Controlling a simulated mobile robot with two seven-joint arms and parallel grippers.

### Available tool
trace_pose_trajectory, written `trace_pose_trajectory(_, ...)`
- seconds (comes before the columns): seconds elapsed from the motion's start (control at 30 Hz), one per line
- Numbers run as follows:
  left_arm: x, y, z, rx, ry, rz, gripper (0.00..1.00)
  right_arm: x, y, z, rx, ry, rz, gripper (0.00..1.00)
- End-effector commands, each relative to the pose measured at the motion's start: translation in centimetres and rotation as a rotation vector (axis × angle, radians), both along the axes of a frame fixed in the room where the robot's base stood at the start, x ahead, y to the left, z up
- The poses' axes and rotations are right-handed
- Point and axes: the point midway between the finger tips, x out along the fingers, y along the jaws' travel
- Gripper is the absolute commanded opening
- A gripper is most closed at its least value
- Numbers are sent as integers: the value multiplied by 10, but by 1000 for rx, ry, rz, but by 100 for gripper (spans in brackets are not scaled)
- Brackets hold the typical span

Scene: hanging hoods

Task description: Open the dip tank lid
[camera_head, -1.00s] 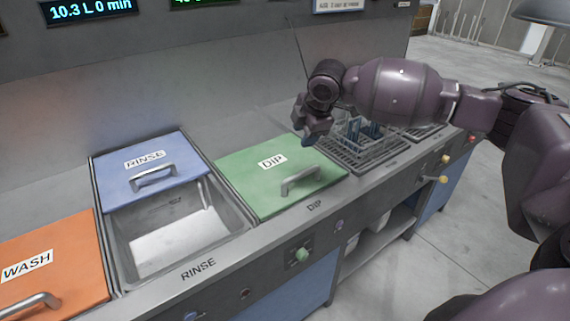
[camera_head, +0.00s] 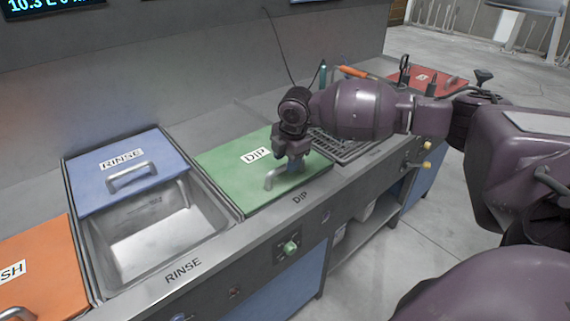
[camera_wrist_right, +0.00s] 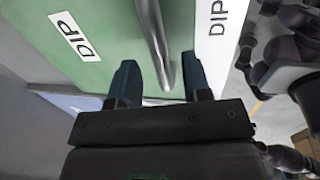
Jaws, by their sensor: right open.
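The green dip tank lid (camera_head: 225,162) lies shut over the dip tank, with a white DIP label and a metal bar handle (camera_head: 271,178). My right gripper (camera_head: 291,165) is over the right part of the lid, at the handle. In the right wrist view, my right gripper (camera_wrist_right: 163,80) is open, and the end of the handle (camera_wrist_right: 158,45) shows between its two fingers. I cannot tell whether a finger touches the handle. The lid (camera_wrist_right: 105,25) also fills the upper left of that view. My left gripper is not in view.
The rinse tank (camera_head: 150,235) beside the dip tank is partly open, its blue lid (camera_head: 115,185) pushed back. An orange lid (camera_head: 40,262) is at the far left. A wire rack (camera_head: 345,147) stands right of the dip lid. Knobs (camera_head: 290,247) line the counter's front.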

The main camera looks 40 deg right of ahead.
Motion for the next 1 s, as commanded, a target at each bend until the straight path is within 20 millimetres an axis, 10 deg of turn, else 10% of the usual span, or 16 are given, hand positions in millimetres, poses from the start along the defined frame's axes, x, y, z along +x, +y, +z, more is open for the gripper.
trace_pose_trajectory(0.5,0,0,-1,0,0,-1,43,4,0,-17,0,-1,-1,44)
trace_pose_trajectory(0.8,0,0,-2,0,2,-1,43,3,0,-17,0,-1,-1,1)
trace_pose_trajectory(1.0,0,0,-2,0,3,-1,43,3,0,-17,0,-1,0,0)
